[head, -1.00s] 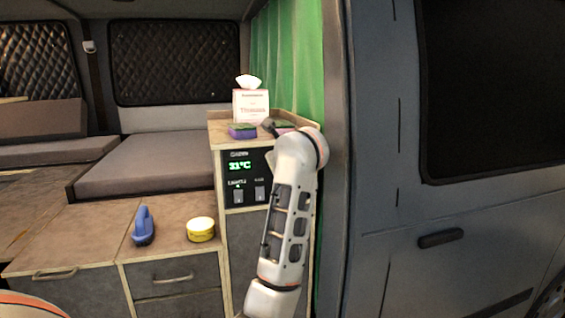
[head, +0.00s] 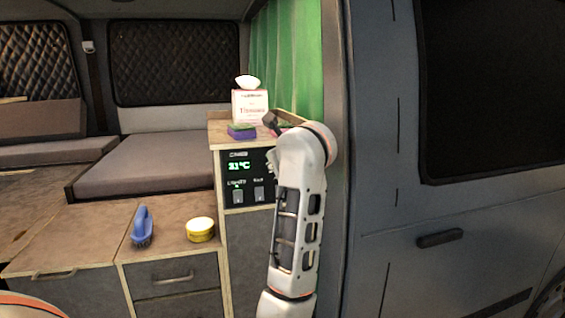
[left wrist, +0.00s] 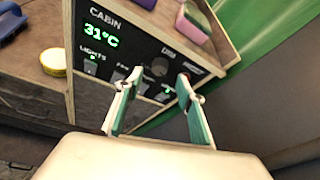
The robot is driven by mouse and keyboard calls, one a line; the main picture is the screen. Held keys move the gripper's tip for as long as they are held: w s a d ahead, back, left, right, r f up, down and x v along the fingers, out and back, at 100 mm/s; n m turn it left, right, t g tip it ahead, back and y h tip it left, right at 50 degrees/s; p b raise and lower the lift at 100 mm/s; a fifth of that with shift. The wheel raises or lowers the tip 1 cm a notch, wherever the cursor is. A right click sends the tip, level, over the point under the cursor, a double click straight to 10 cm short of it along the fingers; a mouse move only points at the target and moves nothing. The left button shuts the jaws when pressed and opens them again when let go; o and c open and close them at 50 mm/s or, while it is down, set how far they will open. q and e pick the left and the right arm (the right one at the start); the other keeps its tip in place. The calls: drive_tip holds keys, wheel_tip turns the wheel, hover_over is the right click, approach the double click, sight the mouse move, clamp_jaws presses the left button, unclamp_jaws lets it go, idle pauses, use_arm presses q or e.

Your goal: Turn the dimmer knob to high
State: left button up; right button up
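The dimmer knob (left wrist: 160,66) is a dark round knob under a "DIM" label on the black control panel (left wrist: 112,45). The direction it points is too small to read. My left gripper (left wrist: 157,80) is open in the left wrist view, its two teal-padded fingers apart, with the knob showing between and just beyond the tips. I cannot tell whether they touch the panel. In the head view my left arm hides the knob and the panel's right side; part of the gripper (head: 272,160) shows at the panel. My right gripper is not in view.
The panel (head: 238,179) also carries a 31°C display and lit switches. A blue brush (head: 142,226) and yellow tub (head: 200,229) sit on the lower counter. The van side (head: 385,190) is at right.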

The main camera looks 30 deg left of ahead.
use_arm(q)
drive_tip(key=shift+v, duration=1.45)
